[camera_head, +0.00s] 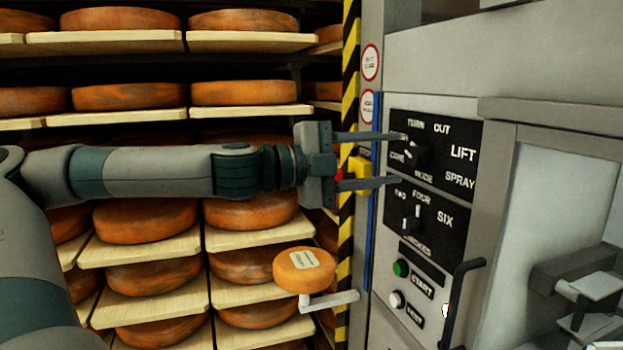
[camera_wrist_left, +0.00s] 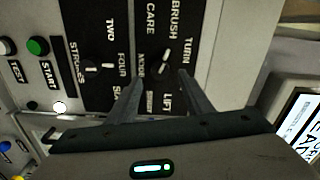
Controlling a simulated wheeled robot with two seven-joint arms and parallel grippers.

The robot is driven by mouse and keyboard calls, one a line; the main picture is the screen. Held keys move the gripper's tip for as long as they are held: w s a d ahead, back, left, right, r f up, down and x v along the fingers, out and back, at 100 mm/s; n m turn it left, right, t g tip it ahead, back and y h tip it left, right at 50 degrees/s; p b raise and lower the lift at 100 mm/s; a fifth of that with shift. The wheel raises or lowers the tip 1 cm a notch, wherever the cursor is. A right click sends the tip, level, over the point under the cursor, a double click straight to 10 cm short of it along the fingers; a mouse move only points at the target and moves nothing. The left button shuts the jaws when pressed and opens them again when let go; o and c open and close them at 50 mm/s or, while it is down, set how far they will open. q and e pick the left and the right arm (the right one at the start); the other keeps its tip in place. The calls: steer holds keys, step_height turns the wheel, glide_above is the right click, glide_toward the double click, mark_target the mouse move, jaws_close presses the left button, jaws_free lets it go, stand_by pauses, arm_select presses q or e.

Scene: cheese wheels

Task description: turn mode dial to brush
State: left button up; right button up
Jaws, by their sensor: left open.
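The mode dial (camera_head: 418,157) is a dark round knob with a white pointer mark on the upper black plate (camera_head: 464,128). In the left wrist view the dial (camera_wrist_left: 160,65) lies between and just beyond my fingertips, with BRUSH, TURN, CARE and LIFT printed around it. Exactly which word the pointer faces is hard to tell. My left gripper (camera_head: 398,159) is open, one finger above the other, with its tips at the dial's left side in the head view. The upper finger hides the BRUSH label there. Whether the fingers touch the dial cannot be told. My right gripper is not in view.
The strokes dial (camera_head: 417,220) sits below on the same panel, above a green START button (camera_head: 401,268) and a white button (camera_head: 397,299). A black handle (camera_head: 460,300) juts out at right. Shelves of cheese wheels (camera_head: 130,96) stand behind my left arm.

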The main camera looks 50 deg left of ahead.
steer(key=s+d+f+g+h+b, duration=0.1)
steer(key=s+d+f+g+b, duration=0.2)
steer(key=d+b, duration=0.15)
arm_select(q)
steer(key=b+v, duration=0.1)
steer(key=v, duration=1.1)
steer(key=shift+s+b, duration=0.15)
steer(key=shift+b, duration=0.25)
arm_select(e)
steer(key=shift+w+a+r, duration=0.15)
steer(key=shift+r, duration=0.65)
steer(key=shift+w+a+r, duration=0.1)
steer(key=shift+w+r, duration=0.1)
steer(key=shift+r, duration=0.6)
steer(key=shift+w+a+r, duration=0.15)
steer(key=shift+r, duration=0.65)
arm_select(q)
steer(key=shift+a, duration=0.1)
